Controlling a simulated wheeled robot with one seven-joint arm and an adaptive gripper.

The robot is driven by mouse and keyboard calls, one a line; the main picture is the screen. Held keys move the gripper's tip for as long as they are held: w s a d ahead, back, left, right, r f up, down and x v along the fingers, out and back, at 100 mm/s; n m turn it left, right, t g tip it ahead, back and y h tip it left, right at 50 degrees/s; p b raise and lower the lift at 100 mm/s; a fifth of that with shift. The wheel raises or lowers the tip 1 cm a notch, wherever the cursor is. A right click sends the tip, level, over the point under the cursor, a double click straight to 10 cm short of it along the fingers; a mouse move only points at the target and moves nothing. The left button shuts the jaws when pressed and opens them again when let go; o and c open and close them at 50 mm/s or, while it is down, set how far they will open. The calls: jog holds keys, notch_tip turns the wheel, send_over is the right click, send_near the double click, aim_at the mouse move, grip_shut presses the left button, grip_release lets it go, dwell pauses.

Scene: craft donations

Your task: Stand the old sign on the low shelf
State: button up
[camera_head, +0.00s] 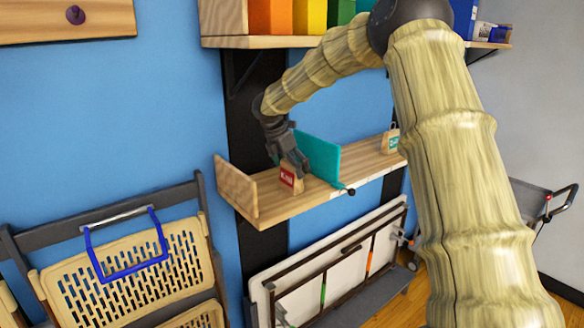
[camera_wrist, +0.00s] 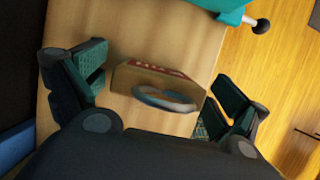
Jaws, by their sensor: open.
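A small wooden sign with a red label reading "Knit" (camera_head: 290,179) stands on the low shelf (camera_head: 362,170), left of a teal panel. In the wrist view the sign (camera_wrist: 135,76) lies between my fingers, with a pale oval loop on its near side. My gripper (camera_head: 287,163) is open, just above and around the sign. The wrist view shows my gripper (camera_wrist: 155,95) with a finger on each side and gaps to the sign. A second small sign with a teal label (camera_head: 391,140) stands farther right on the shelf. I cannot tell which sign is the old one.
The teal panel (camera_head: 318,158) stands close right of my gripper, with a dark knob (camera_head: 351,191) at its front. A wooden end wall (camera_head: 236,184) bounds the shelf at left. An upper shelf (camera_head: 268,42) holds coloured boxes. Folded chairs (camera_head: 60,290) stand below left.

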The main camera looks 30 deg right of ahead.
aim_at(286, 176)
jog(key=b+v, duration=0.2)
jog(key=v, duration=0.3)
jog(key=shift+a+r, duration=0.1)
jog(key=a+b, duration=0.4)
jog(key=a, duration=0.8)
jog(key=shift+s, duration=0.25)
jog(key=shift+d, duration=0.1)
